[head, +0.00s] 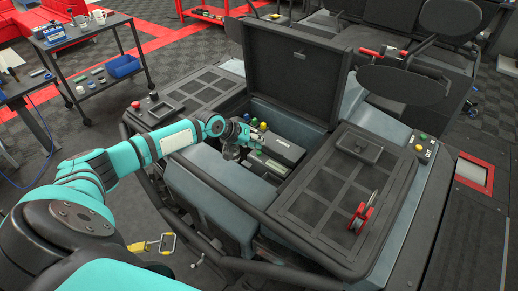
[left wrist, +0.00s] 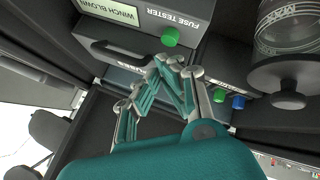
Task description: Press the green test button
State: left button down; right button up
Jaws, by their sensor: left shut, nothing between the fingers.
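The fuse tester (head: 282,148) is a dark box inside the open bay of the machine. In the left wrist view the fuse tester (left wrist: 185,12) appears upside down, with a pale screen reading "WINCH BLOWN" and a round green button (left wrist: 170,37) on its face. My left gripper (left wrist: 172,66) is shut and empty, its fingertips just below the green button in that picture; whether they touch it I cannot tell. In the head view my left gripper (head: 248,142) is at the left end of the tester. The green button is not clear there. My right gripper is not in view.
A raised black lid (head: 292,70) stands behind the bay. Small green (left wrist: 219,95) and blue (left wrist: 238,102) caps sit near the gripper, with a glass jar (left wrist: 290,30) beside them. Dark grid panels (head: 345,195) flank the bay. A cart (head: 95,75) stands at the back left.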

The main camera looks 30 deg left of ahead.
aim_at(258, 151)
pick_arm(q)
jog(key=shift+r+p, duration=2)
jog(key=shift+r, duration=0.35)
jog(key=shift+f, duration=0.1)
